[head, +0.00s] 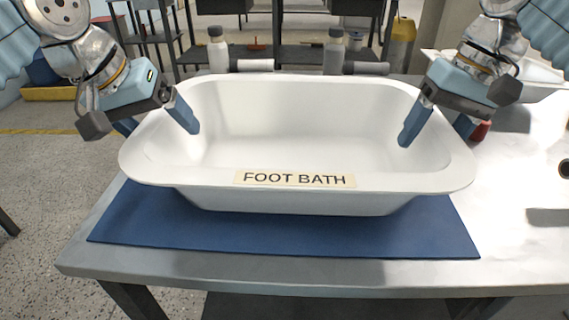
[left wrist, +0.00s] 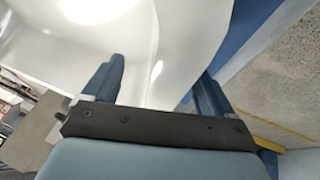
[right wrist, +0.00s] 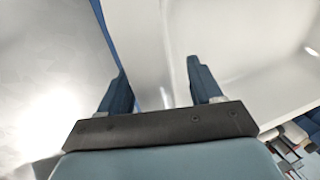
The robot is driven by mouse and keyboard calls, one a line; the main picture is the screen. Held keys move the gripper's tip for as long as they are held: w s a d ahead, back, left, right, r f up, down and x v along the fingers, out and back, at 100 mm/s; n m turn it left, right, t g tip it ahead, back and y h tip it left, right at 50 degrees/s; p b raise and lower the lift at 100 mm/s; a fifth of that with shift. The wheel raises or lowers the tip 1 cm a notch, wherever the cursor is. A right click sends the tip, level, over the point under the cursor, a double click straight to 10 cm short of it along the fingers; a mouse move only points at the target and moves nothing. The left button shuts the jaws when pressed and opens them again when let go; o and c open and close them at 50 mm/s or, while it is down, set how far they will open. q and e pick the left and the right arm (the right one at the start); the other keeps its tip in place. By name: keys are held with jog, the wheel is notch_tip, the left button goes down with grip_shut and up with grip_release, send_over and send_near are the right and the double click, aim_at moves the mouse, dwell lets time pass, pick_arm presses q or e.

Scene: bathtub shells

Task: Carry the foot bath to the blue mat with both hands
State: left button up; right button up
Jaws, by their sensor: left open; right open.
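The foot bath (head: 300,190), a white tub with a "FOOT BATH" label on its near side, stands over the blue mat (head: 270,235) on the table. The mat shows along the tub's near side. My left gripper (head: 160,128) is open at the tub's left rim, one finger inside the tub and one outside. In the left wrist view the rim (left wrist: 190,50) passes between its fingers. My right gripper (head: 436,132) is open at the right rim, also with one finger inside and one outside. In the right wrist view the rim (right wrist: 150,50) lies between its fingers.
A red object (head: 480,131) sits beside my right gripper. Another white basin (head: 540,75) is at the back right. The white tabletop (head: 515,190) at right is mostly clear.

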pick_arm(q)
jog(key=v, duration=1.1)
jog(key=shift+r, duration=0.15)
pick_arm(e)
jog(key=o, duration=0.4)
jog(key=shift+r, duration=0.2)
jog(key=d, duration=1.2)
jog(key=shift+d+r, duration=0.2)
jog(key=shift+r, duration=0.15)
jog(key=shift+d, duration=0.1)
